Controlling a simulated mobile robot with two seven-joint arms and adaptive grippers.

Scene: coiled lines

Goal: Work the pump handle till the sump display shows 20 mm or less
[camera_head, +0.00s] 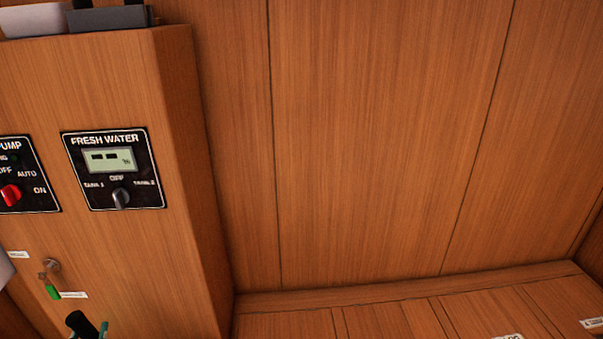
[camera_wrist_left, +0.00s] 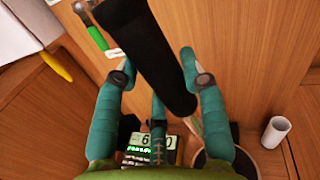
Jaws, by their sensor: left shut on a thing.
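The black pump handle (camera_wrist_left: 150,45) runs diagonally through the left wrist view. My left gripper (camera_wrist_left: 158,68) has its teal fingers on both sides of the handle and is shut on it. In the head view only the black top of the handle (camera_head: 77,323) and a teal bit of my left gripper (camera_head: 103,329) show at the bottom edge. A lit display (camera_wrist_left: 143,140) lies below the handle in the left wrist view. A 6 and a 0 can be read, but a finger covers part of it, so the full reading is hidden. My right gripper is not in view.
A fresh water panel (camera_head: 113,168) and a pump panel with a red knob (camera_head: 11,194) are on the wooden cabinet. A green-tagged key (camera_head: 51,286) hangs below. A white cup (camera_wrist_left: 275,132) and a yellow object (camera_wrist_left: 57,66) flank the gripper.

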